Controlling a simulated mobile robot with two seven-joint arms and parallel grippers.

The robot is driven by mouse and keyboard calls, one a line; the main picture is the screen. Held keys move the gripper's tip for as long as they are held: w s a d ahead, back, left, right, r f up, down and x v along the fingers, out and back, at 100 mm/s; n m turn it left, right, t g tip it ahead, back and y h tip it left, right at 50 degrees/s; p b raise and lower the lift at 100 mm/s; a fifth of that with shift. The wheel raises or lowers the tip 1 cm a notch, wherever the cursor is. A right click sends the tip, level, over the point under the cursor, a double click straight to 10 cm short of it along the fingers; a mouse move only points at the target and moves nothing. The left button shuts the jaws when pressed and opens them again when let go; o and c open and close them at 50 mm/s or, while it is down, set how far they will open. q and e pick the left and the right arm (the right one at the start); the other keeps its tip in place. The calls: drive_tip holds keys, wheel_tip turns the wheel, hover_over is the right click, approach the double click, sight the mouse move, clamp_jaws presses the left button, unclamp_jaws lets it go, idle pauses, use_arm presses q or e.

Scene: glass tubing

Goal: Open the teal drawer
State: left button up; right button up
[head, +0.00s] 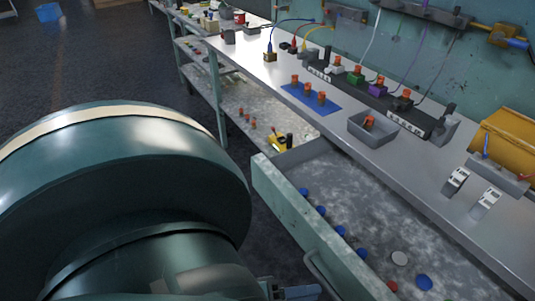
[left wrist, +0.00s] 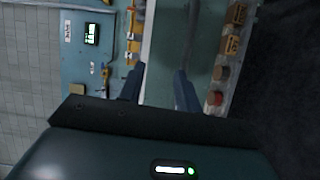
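The teal drawer (head: 308,222) sticks out from under the grey workbench, so its inside shows in the head view. Several blue round pieces, a pale disc and a red piece lie in it. My left gripper (head: 296,292) is just beside the handle, with only a bit of blue finger showing. In the left wrist view its two blue fingers (left wrist: 160,88) stand apart, with no object clearly between them. Whether they touch the handle is hidden. My right gripper is out of view.
The workbench top (head: 345,105) carries a blue mat (head: 311,97) with orange-topped parts, a grey tray (head: 373,130), a long black connector strip and a yellow cylinder (head: 505,140). A lower shelf (head: 255,110) is left of the drawer. Dark floor is open at far left.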

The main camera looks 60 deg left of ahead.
use_arm(q)
drive_tip(key=f+v, duration=0.1)
drive_tip(key=v, duration=0.7)
drive_tip(key=shift+f, duration=0.35)
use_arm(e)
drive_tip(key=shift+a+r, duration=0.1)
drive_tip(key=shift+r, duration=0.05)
use_arm(q)
drive_tip(key=shift+d, duration=0.15)
drive_tip(key=shift+r, duration=0.1)
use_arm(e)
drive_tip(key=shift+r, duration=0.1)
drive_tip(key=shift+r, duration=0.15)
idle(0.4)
